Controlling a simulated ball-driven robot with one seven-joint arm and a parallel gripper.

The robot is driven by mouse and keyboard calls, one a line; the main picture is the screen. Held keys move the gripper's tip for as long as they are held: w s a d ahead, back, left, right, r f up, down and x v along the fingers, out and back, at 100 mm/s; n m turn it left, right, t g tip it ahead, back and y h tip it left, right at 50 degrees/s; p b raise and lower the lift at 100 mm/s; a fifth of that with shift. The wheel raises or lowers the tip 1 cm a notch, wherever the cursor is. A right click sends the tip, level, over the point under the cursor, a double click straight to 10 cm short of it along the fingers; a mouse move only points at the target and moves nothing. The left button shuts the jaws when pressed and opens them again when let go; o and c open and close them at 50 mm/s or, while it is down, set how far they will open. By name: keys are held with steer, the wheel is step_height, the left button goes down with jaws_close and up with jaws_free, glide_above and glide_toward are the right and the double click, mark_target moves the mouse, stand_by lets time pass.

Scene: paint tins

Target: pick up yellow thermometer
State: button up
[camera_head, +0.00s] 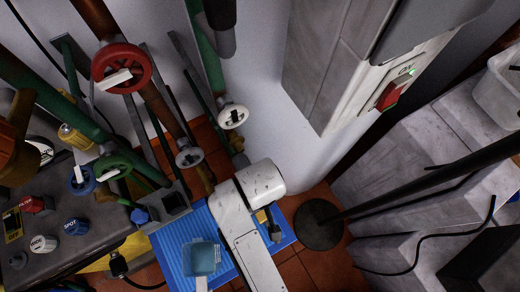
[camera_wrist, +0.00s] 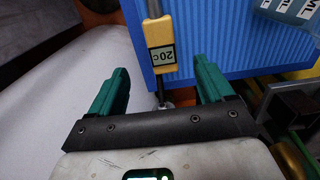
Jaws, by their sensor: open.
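The yellow thermometer (camera_wrist: 161,40) lies over the ridged blue mat (camera_wrist: 225,45) in the wrist view. It has a yellow body, a "20c" label, a grey stem at the top and a thin dark tip at the bottom. My gripper (camera_wrist: 162,66) is open, with one teal finger on each side of the thermometer's lower end and visible gaps on both sides. I cannot tell the height between the fingers and it. In the head view a small yellow part of the thermometer (camera_head: 262,216) shows beside my arm; the rest is hidden.
A clear blue measuring cup (camera_head: 201,258) stands on the blue mat (camera_head: 170,238), left of my arm. Pipes and a red valve wheel (camera_head: 121,68) rise behind. A dark round base with a pole (camera_head: 319,224) stands at right.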

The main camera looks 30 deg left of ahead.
steer(key=b, duration=0.1)
glide_above(265, 217)
steer(key=w+a, duration=0.2)
steer(key=f, duration=0.5)
steer(key=shift+s+f, duration=0.1)
steer(key=shift+s, duration=0.1)
steer(key=shift+s+f+b, duration=0.15)
steer(key=shift+f+b, duration=0.25)
steer(key=shift+f, duration=0.9)
steer(key=shift+s+f+b, duration=0.1)
steer(key=shift+f+b, duration=0.25)
steer(key=shift+f, duration=0.95)
steer(key=shift+c, duration=0.3)
steer(key=c, duration=1.1)
